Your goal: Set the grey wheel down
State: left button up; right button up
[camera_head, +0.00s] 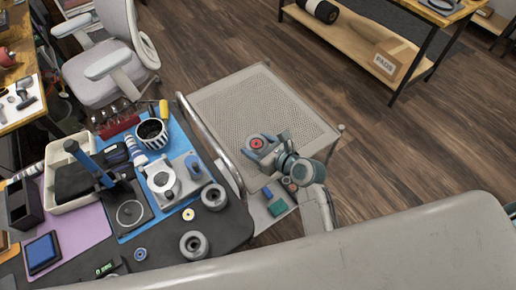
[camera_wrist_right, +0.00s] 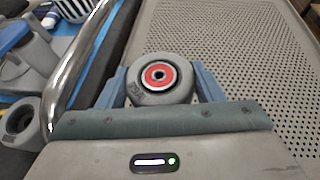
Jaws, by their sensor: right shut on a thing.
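The grey wheel (camera_wrist_right: 160,80) has a red hub with a dark centre. My right gripper (camera_wrist_right: 160,92) is shut on it, with a blue finger on each side of the wheel. In the head view the wheel (camera_head: 257,143) and the right gripper (camera_head: 262,150) are over the perforated grey cart top (camera_head: 235,105), near its front edge. I cannot tell whether the wheel touches the surface. My left gripper is not in view.
The workbench at left holds grey rings (camera_head: 214,197), a striped cup (camera_head: 152,133), a blue-handled press (camera_head: 85,157) and a white bin (camera_head: 60,155). A curved metal rail (camera_head: 212,140) stands between bench and cart. The rest of the cart top is clear.

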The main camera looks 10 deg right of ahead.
aim_at(258, 153)
jog(key=shift+f, duration=1.9)
jog(key=shift+f, duration=0.15)
jog(key=o, duration=1.1)
jog(key=shift+o, duration=0.2)
jog(key=v, duration=1.2)
jog(key=shift+b, duration=0.4)
